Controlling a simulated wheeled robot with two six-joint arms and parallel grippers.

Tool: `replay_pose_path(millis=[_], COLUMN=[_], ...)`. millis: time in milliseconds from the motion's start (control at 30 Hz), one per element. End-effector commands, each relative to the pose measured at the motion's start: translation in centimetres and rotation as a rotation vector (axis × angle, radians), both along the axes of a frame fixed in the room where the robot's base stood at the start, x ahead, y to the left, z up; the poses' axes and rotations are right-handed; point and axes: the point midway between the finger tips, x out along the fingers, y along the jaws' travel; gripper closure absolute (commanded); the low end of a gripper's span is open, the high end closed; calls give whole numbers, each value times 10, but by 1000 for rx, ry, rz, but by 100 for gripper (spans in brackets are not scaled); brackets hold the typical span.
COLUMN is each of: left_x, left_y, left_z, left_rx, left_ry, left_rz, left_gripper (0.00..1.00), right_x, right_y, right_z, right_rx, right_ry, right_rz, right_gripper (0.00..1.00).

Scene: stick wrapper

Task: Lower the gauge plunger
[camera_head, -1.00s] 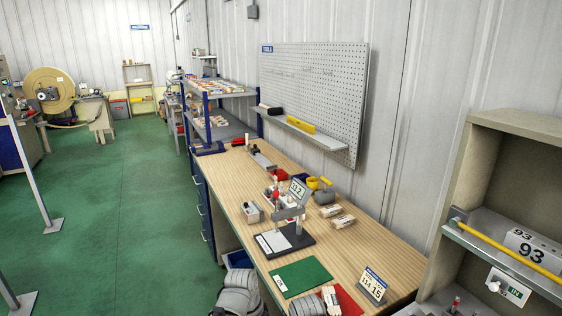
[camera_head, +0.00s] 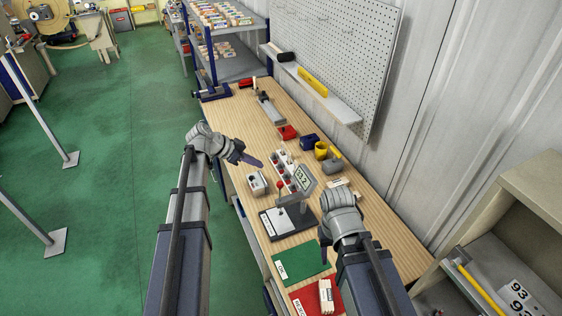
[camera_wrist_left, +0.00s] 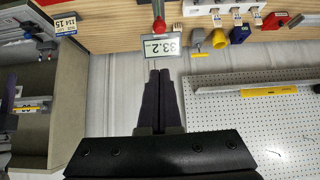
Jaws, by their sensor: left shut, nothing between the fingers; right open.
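The gauge stands on the workbench on a dark base (camera_head: 300,224). Its display (camera_head: 304,177) seems to read 33.2, and it also shows, upside down, in the left wrist view (camera_wrist_left: 162,47). A red ball knob (camera_head: 281,186) sits at the gauge's left; it also shows in the left wrist view (camera_wrist_left: 158,24). My left gripper (camera_head: 258,163) is shut and empty, in the air up and left of the gauge. My right gripper (camera_head: 325,262) is open, near the gauge's lower right and the green mat. The plunger tip is too small to make out.
A green OK mat (camera_head: 291,263) and a red REJECT mat (camera_head: 303,303) with a wrapped bundle (camera_head: 326,296) lie at the near end. A grey box (camera_head: 257,183) is left of the gauge. A yellow cup (camera_head: 321,151) stands behind. A pegboard (camera_head: 340,60) backs the bench.

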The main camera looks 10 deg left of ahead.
Motion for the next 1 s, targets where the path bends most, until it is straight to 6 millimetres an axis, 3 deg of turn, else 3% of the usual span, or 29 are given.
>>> replay_pose_path(millis=[267, 767, 1000], left_x=[4, 41, 40], left_y=[-2, -57, -57], left_z=[-6, -76, -100], left_rx=[-1, -1, -1], left_ry=[-7, -6, -5], left_rz=[-2, -3, 1], left_gripper=[100, 100, 100], right_x=[0, 1, 1], right_y=[0, -1, 0], right_z=[-7, -76, -100], right_rx=[0, -2, -1], right_ry=[0, -1, -2], right_rz=[2, 32, 29], right_gripper=[50, 50, 50])
